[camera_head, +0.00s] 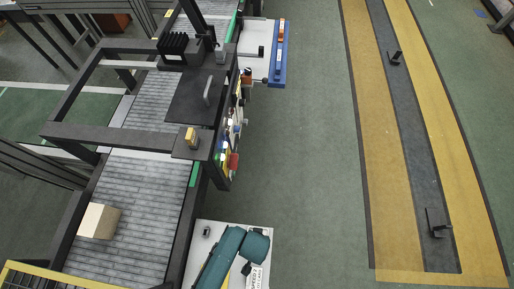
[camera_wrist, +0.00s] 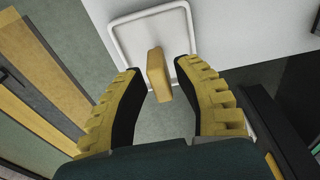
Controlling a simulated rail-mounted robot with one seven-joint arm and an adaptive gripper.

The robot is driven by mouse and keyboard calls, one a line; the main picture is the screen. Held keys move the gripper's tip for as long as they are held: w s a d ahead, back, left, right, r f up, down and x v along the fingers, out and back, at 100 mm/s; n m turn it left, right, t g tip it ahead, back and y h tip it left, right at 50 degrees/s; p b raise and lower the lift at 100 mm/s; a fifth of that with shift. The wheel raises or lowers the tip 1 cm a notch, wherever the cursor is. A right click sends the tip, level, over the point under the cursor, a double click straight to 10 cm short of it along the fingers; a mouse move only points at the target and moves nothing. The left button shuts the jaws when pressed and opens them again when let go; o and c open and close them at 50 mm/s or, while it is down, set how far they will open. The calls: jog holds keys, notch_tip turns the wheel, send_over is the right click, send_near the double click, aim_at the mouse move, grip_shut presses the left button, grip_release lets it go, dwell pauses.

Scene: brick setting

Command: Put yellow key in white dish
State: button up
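In the wrist view my gripper (camera_wrist: 158,70) is open, its two yellow ribbed fingers with dark inner pads spread apart. The yellow key (camera_wrist: 158,76) shows as a small tan-yellow block between the fingertips, with a visible gap on each side. The white dish (camera_wrist: 150,13) appears as a rounded square white rim around a grey inside, behind the key and fingertips. The key overlaps the dish in the picture; I cannot tell whether it touches it. The fingers hide the dish's lower sides. I cannot make out the key or dish in the head view.
In the head view a conveyor (camera_head: 136,177) carries a tan box (camera_head: 99,220), with a dark frame (camera_head: 125,135) over it. A white surface (camera_head: 205,231) lies under my teal arm. A blue tray (camera_head: 279,55) is farther back. Green floor lies open to the right.

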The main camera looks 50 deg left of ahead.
notch_tip(320, 180, up, 12)
jog(key=s+d+p, duration=0.1)
jog(key=p, duration=0.1)
jog(key=w+d+r+m+t+y, duration=0.15)
jog(key=w+r+t, duration=0.35)
jog(key=w+r, duration=0.75)
jog(key=w+r+m+t, duration=0.4)
jog(key=w+r, duration=0.5)
jog(key=r, duration=0.6)
jog(key=s+d+r+m+t+h, duration=0.1)
jog(key=d+r+t, duration=0.2)
jog(key=r, duration=0.7)
jog(key=s+d+r+m+t+h, duration=0.1)
jog(key=d+r+t, duration=0.3)
jog(key=r, duration=0.7)
jog(key=s+d+r+m+t+h, duration=0.1)
jog(key=d+r+t, duration=0.3)
jog(key=r, duration=0.7)
jog(key=shift+d+m+t, duration=0.25)
jog(key=shift+m+t, duration=0.1)
jog(key=shift+t, duration=0.25)
